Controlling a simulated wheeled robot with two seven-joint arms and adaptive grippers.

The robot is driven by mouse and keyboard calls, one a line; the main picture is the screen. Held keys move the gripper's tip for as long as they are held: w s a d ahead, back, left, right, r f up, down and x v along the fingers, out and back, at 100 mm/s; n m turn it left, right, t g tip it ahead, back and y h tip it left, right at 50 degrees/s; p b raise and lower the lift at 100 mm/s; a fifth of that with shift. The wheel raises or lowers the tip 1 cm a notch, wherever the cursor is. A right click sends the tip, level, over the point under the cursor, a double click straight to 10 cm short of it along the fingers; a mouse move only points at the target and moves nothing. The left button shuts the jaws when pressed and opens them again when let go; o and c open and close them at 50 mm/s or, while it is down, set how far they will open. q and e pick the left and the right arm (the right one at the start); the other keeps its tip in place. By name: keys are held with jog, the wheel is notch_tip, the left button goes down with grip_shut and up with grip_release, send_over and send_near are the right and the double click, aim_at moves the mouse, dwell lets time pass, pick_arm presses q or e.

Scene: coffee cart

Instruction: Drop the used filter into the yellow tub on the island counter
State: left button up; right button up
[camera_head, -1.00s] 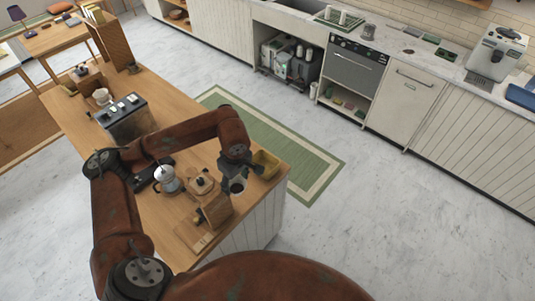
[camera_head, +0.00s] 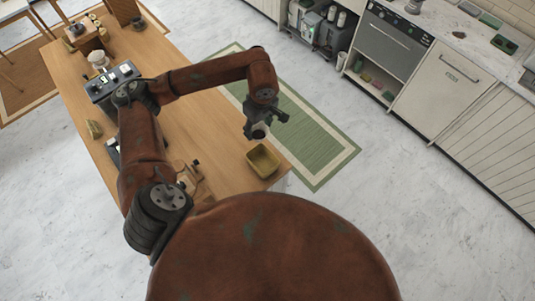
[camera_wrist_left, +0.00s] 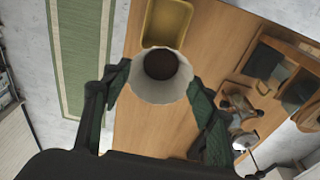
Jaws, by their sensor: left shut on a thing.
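The yellow tub (camera_head: 262,161) stands open and looks empty near the right end of the wooden island counter (camera_head: 199,133). It also shows at the top of the left wrist view (camera_wrist_left: 168,22). My left gripper (camera_head: 259,128) is above the counter beside the tub, on its far side in the head view. It is shut on the used filter (camera_wrist_left: 161,87), a pale paper cone with dark grounds inside, held mouth toward the wrist camera. My right gripper is not in view.
A wooden stand (camera_wrist_left: 267,62) and a metal pot (camera_wrist_left: 244,139) are on the counter in the left wrist view. A dark machine (camera_head: 117,83) stands farther along the counter. A green rug (camera_head: 306,135) lies on the floor beyond the island.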

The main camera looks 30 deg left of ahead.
aim_at(259, 137)
pick_arm(q)
jog(key=shift+w+f+b, duration=0.45)
jog(key=shift+f+b, duration=0.15)
jog(key=shift+f, duration=0.05)
jog(key=shift+s+f+b, duration=0.15)
jog(key=shift+f+b, duration=0.1)
jog(key=shift+b, duration=0.05)
notch_tip(259, 137, down, 4)
jog(key=b, duration=0.3)
jog(key=shift+s+b, duration=0.1)
jog(key=shift+b, duration=0.3)
notch_tip(259, 137, down, 5)
jog(key=b, duration=0.4)
jog(key=shift+f+b, duration=0.1)
jog(key=shift+b, duration=0.25)
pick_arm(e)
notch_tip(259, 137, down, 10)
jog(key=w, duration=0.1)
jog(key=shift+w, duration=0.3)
pick_arm(q)
notch_tip(259, 137, down, 6)
jog(key=shift+r+b, duration=0.25)
jog(key=shift+b, duration=0.55)
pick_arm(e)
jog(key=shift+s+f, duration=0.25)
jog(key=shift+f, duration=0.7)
